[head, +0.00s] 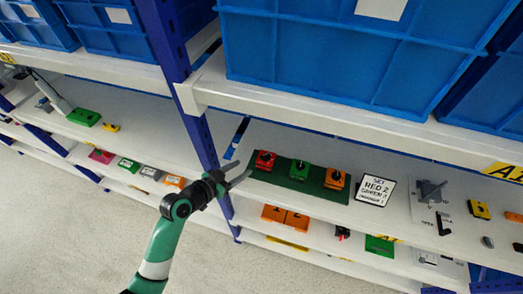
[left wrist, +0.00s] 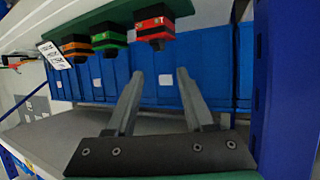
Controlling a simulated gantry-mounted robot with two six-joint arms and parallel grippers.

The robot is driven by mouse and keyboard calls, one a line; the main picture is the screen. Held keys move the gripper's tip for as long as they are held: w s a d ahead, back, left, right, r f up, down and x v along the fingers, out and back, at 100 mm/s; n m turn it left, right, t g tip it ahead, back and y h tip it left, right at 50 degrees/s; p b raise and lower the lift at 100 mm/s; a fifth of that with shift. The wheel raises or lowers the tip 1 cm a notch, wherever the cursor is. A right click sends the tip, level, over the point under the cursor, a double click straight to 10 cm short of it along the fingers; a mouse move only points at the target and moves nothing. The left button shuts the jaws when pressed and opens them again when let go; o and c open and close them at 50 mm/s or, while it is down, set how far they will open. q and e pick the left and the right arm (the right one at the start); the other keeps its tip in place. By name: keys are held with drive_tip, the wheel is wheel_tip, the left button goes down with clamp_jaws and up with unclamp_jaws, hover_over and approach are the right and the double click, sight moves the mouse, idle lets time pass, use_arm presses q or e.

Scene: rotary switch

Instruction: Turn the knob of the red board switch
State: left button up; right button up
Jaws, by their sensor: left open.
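The red board switch (head: 264,161) sits at the left end of a dark green board (head: 308,187) on the shelf, with a small dark knob on top. My left gripper (head: 237,171) is open and empty, just left of the red switch and apart from it. In the left wrist view the red switch (left wrist: 155,27) is just beyond the open fingertips (left wrist: 159,74), with a gap between. A green switch (head: 299,170) and an orange switch (head: 335,180) stand to its right in the head view. The knob's exact angle is too small to read. My right gripper is not visible.
A blue post (head: 205,140) stands close left of my left gripper. Blue crates (head: 330,55) fill the shelf above. A white sign (head: 375,189) and a grey switch box (head: 430,208) are farther right. Orange blocks (head: 285,217) sit on the shelf below.

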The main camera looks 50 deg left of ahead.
sight(265, 154)
use_arm(q)
drive_tip(key=b+x, duration=0.1)
drive_tip(key=x, duration=1)
drive_tip(key=shift+w+b, duration=0.15)
drive_tip(key=shift+b, duration=0.2)
